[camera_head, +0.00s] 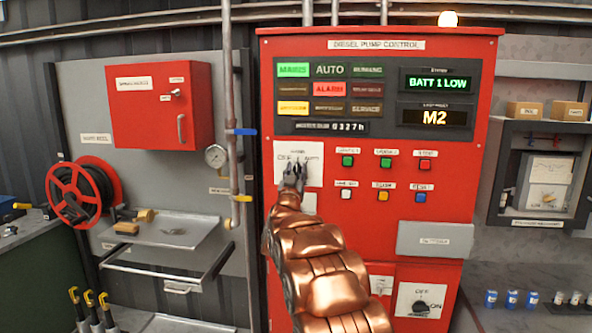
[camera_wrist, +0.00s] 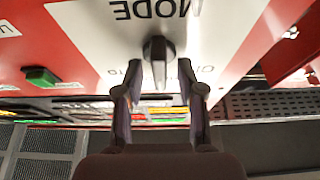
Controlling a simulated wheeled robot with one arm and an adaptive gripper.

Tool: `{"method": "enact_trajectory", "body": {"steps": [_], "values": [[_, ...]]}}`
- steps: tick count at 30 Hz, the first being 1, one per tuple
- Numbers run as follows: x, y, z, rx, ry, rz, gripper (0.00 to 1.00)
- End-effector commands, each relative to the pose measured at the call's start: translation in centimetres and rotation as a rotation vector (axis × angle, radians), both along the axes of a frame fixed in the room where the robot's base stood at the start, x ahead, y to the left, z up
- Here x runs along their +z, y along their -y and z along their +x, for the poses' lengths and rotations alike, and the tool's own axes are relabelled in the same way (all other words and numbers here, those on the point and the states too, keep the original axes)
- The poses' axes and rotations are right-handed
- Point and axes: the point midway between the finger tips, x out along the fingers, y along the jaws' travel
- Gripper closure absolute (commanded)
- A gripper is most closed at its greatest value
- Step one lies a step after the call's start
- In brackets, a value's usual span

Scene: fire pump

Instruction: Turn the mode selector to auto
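The mode selector is a dark knob (camera_wrist: 158,50) on a white plate (camera_wrist: 90,30) marked MODE, which appears upside down in the wrist view. Its narrow grip points down in that picture, toward my fingers. In the head view the plate (camera_head: 283,152) shows OFF on the left and AUTO on the right; my gripper hides most of the knob. My gripper (camera_wrist: 171,66) is open, with a gap between its fingertips. The AUTO lamp (camera_head: 330,70) is dark.
The red cabinet (camera_head: 490,160) has several push buttons, such as a green one (camera_head: 348,161), right of the selector. A battery switch (camera_head: 421,307) is lower down. Vertical pipes with a gauge (camera_head: 215,156) stand left of the cabinet. Lamps MAINS and ALARM are lit; displays read BATT 1 LOW and M2.

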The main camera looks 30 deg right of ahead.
Motion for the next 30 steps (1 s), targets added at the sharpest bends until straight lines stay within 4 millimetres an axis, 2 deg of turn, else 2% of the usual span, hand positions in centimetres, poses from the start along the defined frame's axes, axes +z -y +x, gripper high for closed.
{"method": "enact_trajectory", "body": {"steps": [7,18,30], "values": [[-0.06,0.08,0.08,0.000,-0.001,0.001,0.61],[-0.10,0.10,0.05,0.000,-0.002,0.001,0.99],[-0.35,-0.01,0.11,0.001,0.043,0.053,1.00]]}}
